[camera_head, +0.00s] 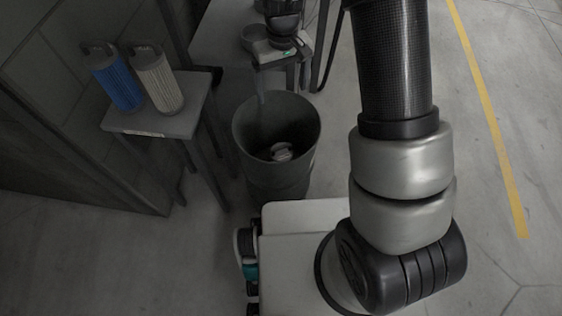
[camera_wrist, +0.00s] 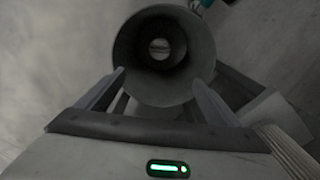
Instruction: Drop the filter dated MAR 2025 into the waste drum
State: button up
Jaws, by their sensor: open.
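The waste drum (camera_head: 243,135) is a dark open-topped bin in the middle of the head view. In the wrist view its round rim (camera_wrist: 124,50) lies below my gripper. A pale object (camera_head: 282,151) lies at the bottom of the drum; it also shows in the wrist view (camera_wrist: 160,48). My gripper (camera_wrist: 160,78) is open above the drum, with nothing between its fingers. A blue pleated filter (camera_head: 118,82) and a cream pleated filter (camera_head: 158,82) stand on a small table at the left. I can read no date on any of them.
The small grey table (camera_head: 186,122) stands left of the drum, with a small unreadable label on its front edge. Another table (camera_head: 218,35) is behind the drum. A yellow floor line (camera_head: 490,110) runs down the right, where the floor is clear.

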notch_tip(320, 180, up, 7)
jog(key=p, duration=0.1)
jog(key=shift+r, duration=0.2)
dwell(0.4)
